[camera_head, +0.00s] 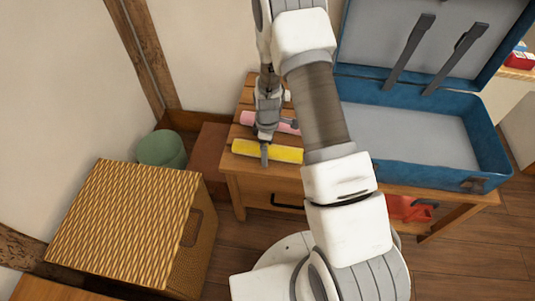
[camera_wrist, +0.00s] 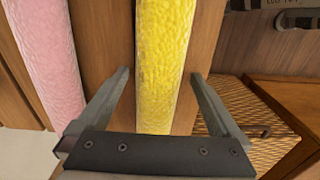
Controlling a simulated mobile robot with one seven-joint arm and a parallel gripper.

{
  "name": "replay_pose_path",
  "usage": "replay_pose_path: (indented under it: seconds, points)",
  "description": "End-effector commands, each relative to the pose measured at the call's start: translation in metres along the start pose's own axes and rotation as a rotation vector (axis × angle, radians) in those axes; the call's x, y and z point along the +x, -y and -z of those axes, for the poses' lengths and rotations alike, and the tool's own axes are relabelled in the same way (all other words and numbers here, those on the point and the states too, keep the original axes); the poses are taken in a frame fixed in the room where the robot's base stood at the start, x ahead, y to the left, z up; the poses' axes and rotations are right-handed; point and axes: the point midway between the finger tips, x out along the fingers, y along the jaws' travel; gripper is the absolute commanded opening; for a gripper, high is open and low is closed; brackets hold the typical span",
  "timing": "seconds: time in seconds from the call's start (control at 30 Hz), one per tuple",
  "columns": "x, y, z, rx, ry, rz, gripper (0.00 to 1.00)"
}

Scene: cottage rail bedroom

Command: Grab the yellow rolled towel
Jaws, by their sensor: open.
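The yellow rolled towel (camera_head: 274,152) lies on the wooden table at its front left part. In the wrist view the yellow towel (camera_wrist: 163,60) runs lengthwise between the two open fingers. My gripper (camera_head: 265,150) is over the towel's left half, pointing down, with one finger in front of it. In the wrist view my gripper (camera_wrist: 163,85) is open, with a finger on each side of the towel and a gap to each. I cannot tell how far the fingertips are above the tabletop. Nothing is held.
A pink rolled towel (camera_head: 248,118) lies just behind the yellow one, also in the wrist view (camera_wrist: 45,55). An open blue suitcase (camera_head: 435,169) fills the table's right side. A wicker box (camera_head: 125,220) and a green round container (camera_head: 162,149) stand left of the table.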

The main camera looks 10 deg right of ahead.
Motion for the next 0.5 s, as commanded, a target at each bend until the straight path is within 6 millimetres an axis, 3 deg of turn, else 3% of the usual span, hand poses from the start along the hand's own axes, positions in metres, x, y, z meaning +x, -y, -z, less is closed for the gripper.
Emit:
replay_pose_path:
  seconds: [0.07,0.27,0.5]
  points:
    - [0.0086,-0.0002,-0.0005,0.001,0.001,0.000,1.00]
    - [0.0078,-0.0005,-0.0005,0.002,0.000,-0.001,1.00]
    - [0.0077,-0.0005,-0.0005,0.002,0.000,-0.001,0.59]
